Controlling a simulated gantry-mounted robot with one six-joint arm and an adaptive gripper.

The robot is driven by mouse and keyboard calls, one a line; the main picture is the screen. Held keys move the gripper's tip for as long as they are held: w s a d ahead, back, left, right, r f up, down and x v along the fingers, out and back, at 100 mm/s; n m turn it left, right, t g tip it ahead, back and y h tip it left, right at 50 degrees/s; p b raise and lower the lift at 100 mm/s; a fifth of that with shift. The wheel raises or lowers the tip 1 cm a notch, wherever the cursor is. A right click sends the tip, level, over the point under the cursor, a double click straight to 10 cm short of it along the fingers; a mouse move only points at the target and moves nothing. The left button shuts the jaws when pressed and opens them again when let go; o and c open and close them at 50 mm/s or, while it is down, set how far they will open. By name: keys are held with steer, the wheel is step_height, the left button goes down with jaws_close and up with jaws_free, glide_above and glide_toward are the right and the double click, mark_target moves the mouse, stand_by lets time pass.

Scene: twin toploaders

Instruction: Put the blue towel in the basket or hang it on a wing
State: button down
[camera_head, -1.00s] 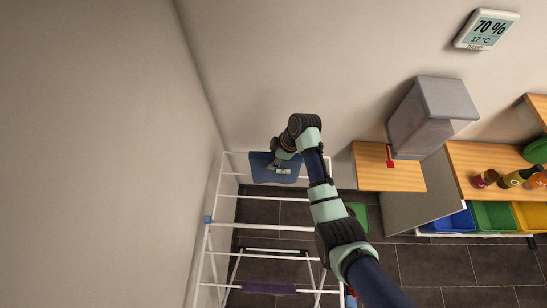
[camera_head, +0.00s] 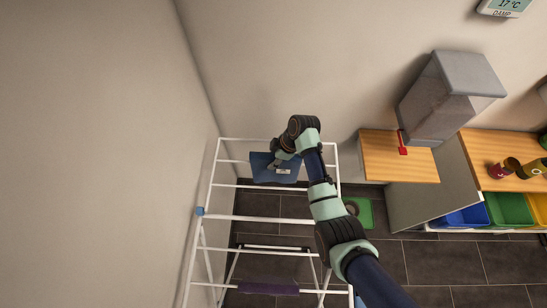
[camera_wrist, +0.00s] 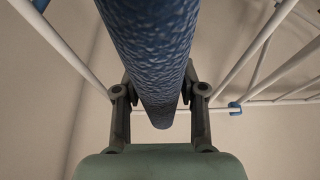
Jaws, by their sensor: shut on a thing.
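The blue towel (camera_head: 262,168) hangs from my gripper (camera_head: 283,163) over the far end of the white drying rack (camera_head: 275,218) in the head view. A small pale label shows on the towel. In the wrist view the towel (camera_wrist: 150,50) fills the middle as a thick textured blue roll between the two fingers of my gripper (camera_wrist: 160,118), which is shut on it. Rack rods show on both sides of it there. I cannot tell whether the towel touches a rod. No basket is clearly identifiable.
A purple cloth (camera_head: 268,288) lies on a lower rack bar. To the right stand a wooden counter (camera_head: 400,165) with a grey translucent container (camera_head: 440,105), and blue, green and yellow bins (camera_head: 508,210). A green object (camera_head: 361,211) is on the floor. Walls close in left and behind.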

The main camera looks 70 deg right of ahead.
step_height(320, 180, down, 5)
steer(key=b, duration=0.3)
steer(key=shift+r, duration=0.1)
steer(key=c, duration=0.6)
jaws_free()
steer(key=v, duration=1.2)
